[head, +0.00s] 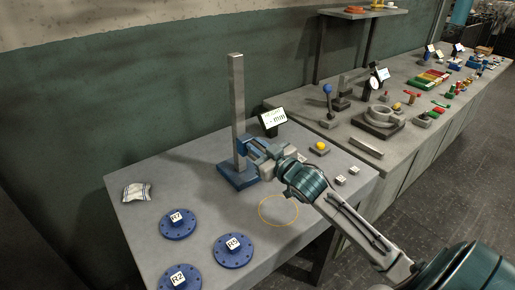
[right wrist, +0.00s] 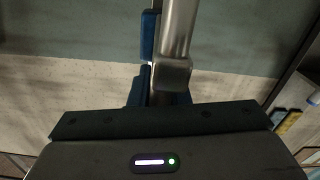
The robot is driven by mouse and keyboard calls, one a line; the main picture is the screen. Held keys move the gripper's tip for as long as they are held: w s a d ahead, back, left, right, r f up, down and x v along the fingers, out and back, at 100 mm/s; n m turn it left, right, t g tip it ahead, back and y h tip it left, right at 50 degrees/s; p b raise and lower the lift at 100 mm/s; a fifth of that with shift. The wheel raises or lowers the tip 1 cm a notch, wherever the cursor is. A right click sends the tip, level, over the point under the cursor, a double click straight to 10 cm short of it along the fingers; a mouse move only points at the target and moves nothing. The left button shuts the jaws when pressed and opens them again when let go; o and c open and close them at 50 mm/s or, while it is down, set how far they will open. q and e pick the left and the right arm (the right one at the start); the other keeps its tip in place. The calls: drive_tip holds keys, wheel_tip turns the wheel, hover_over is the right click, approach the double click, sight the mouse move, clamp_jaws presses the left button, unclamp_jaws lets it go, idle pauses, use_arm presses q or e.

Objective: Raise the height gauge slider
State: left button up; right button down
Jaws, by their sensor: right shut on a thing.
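The height gauge is a tall grey metal column (head: 237,100) upright on a blue base (head: 232,179) near the table's back edge. My right gripper (head: 256,158) is at the low part of the column, just above the base, and is shut on the slider there. The jaws mostly hide the slider in the head view. In the right wrist view the column (right wrist: 181,28) runs up from a metal block (right wrist: 172,76), which looks like the slider, with blue parts beside it. My left gripper is not in view.
A small display (head: 272,121) reading dashes and "mm" stands behind the gauge. Blue flanges marked R7 (head: 178,226), R5 (head: 233,252) and R2 (head: 181,281) lie at the front left. A white cloth packet (head: 136,192) lies left. A yellow button (head: 320,147) is at right. Above the column is free.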

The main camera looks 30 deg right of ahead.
wheel_tip(320, 180, up, 10)
drive_tip(key=p, duration=0.7)
drive_tip(key=shift+f, duration=0.15)
drive_tip(key=c, duration=1.4)
unclamp_jaws()
drive_tip(key=shift+d+f, duration=0.1)
drive_tip(key=shift+f, duration=0.05)
drive_tip(key=shift+s, duration=0.1)
drive_tip(key=shift+s+f+b, duration=0.1)
drive_tip(key=shift+s+b, duration=0.2)
drive_tip(key=shift+s, duration=0.05)
drive_tip(key=s, duration=1)
drive_tip(key=shift+d, duration=0.45)
